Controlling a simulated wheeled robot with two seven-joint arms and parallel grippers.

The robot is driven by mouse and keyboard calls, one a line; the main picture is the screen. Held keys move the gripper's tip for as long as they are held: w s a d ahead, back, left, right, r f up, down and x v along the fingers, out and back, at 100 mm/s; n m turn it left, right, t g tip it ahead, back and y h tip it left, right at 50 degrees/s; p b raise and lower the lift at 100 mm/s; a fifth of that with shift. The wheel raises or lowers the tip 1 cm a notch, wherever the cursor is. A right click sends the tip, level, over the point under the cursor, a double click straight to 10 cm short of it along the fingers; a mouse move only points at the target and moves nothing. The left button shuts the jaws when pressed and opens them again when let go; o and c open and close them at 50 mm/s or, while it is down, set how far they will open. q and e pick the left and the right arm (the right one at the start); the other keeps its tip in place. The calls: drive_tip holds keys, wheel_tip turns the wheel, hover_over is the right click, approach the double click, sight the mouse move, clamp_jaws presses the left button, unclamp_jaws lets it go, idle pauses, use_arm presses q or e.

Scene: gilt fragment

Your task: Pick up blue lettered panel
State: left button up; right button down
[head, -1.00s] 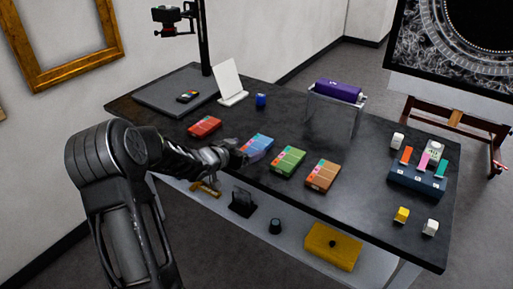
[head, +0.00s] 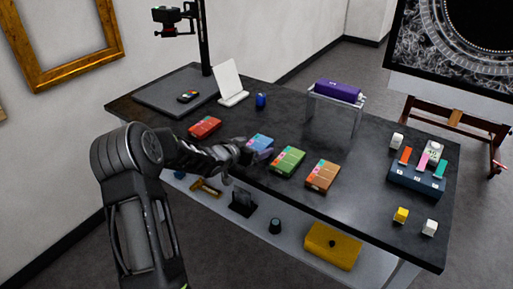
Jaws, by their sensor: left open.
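The blue lettered panel (head: 260,142) lies flat on the dark table, between a red panel (head: 205,127) and a green panel (head: 288,160). An orange-brown panel (head: 322,175) lies to the right of the green one. My left gripper (head: 243,150) is open at the near left edge of the blue panel, and part of the panel is hidden behind it. I cannot tell whether the fingers touch the panel. My right gripper is not in view.
The dark table (head: 270,199) also holds a white stand (head: 231,82), a blue bottle (head: 260,101), a purple roll on a clear stand (head: 338,91) and a block with coloured tabs (head: 415,180). A lower shelf holds a yellow box (head: 332,246).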

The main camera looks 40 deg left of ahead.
sight(254, 147)
use_arm(q)
drive_tip(key=shift+c, duration=0.2)
drive_tip(key=c, duration=1.5)
drive_tip(key=shift+r, duration=0.15)
wheel_tip(254, 147, up, 10)
drive_tip(key=shift+f+p, duration=0.1)
drive_tip(key=shift+p, duration=0.95)
